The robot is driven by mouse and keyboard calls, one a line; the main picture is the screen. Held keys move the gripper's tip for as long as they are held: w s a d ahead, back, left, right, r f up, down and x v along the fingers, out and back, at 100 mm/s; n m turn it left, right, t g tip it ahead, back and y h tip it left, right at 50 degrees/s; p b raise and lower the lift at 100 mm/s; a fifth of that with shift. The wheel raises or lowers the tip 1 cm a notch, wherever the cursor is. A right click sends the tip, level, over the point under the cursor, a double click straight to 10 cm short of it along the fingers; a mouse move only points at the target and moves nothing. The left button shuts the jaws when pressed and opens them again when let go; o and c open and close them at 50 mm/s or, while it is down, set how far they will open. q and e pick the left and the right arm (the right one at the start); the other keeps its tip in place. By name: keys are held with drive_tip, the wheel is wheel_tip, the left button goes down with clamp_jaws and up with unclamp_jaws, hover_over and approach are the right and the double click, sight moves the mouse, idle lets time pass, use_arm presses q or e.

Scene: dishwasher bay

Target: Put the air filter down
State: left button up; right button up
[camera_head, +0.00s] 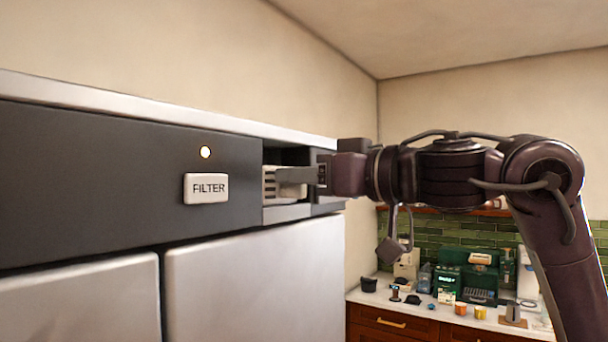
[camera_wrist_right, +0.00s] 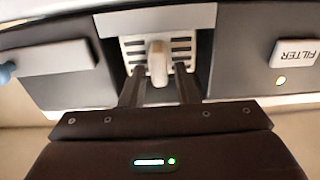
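The air filter (camera_head: 269,186) is a pale slatted block sitting in an open slot in the dark upper panel. In the right wrist view its slatted face (camera_wrist_right: 184,44) fills the slot, with a light knob-like handle (camera_wrist_right: 158,62) sticking out. My right gripper (camera_head: 297,176) reaches into the slot mouth from the right. In the wrist view its two fingers (camera_wrist_right: 160,82) stand on either side of the handle, with a gap seen on each side. The gripper looks open. My left gripper is not in view.
A white FILTER button (camera_head: 206,188) and a lit lamp (camera_head: 206,152) are left of the slot. Pale appliance doors (camera_head: 255,285) lie below. A counter (camera_head: 365,294) with several small items stands at the back right. A grey flap-like piece (camera_wrist_right: 50,58) is beside the slot.

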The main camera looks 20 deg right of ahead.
drive_tip(key=shift+o, duration=0.6)
drive_tip(key=shift+r, duration=0.1)
drive_tip(key=shift+r+p, duration=0.3)
drive_tip(key=b+v, duration=0.5)
drive_tip(key=v, duration=0.7)
drive_tip(key=shift+f, duration=0.2)
drive_tip(key=shift+d, duration=0.1)
